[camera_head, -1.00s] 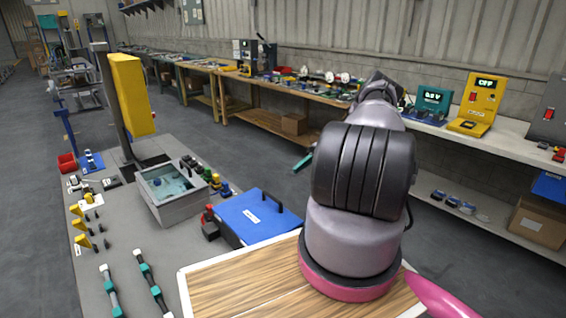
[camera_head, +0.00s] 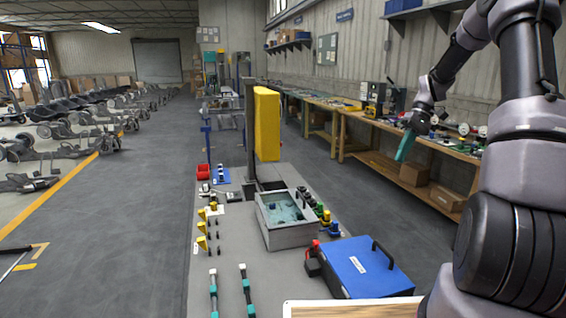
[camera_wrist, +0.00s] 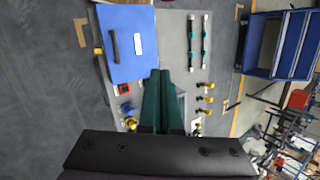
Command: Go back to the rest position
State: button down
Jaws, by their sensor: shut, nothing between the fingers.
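My gripper (camera_head: 404,146) is raised in the air to the right of the grey workbench in the head view, its teal fingers pointing down. In the wrist view my gripper (camera_wrist: 161,75) shows its two teal fingers together, with nothing between them. Below it lie the grey bench top (camera_wrist: 178,20) and a blue case (camera_wrist: 128,40). The rest of my arm rises along the right side of the head view.
Wooden benches (camera_head: 352,124) line the right wall. The floor (camera_head: 120,230) to the left is open, with chassis rows (camera_head: 80,118) beyond.

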jog(key=s+a+r+m+t+h, duration=0.1)
jog(key=s+a+r+t+h, duration=0.1)
jog(key=s+a+r, duration=0.35)
jog(key=s+a+r+m+t+h, duration=0.1)
jog(key=s+a+r+t+h, duration=0.15)
jog(key=s+r, duration=0.5)
jog(key=s+a+r+m+t, duration=0.1)
jog(key=s+r+m+t, duration=0.1)
jog(key=s, duration=0.4)
jog(key=s+a+r+m+t+y, duration=0.1)
jog(key=s+a+r+t, duration=0.1)
jog(key=s, duration=0.4)
jog(key=shift+s+a+r+m+t, duration=0.35)
jog(key=shift+r+t, duration=0.25)
jog(key=shift+t, duration=0.35)
jog(key=shift+w, duration=0.1)
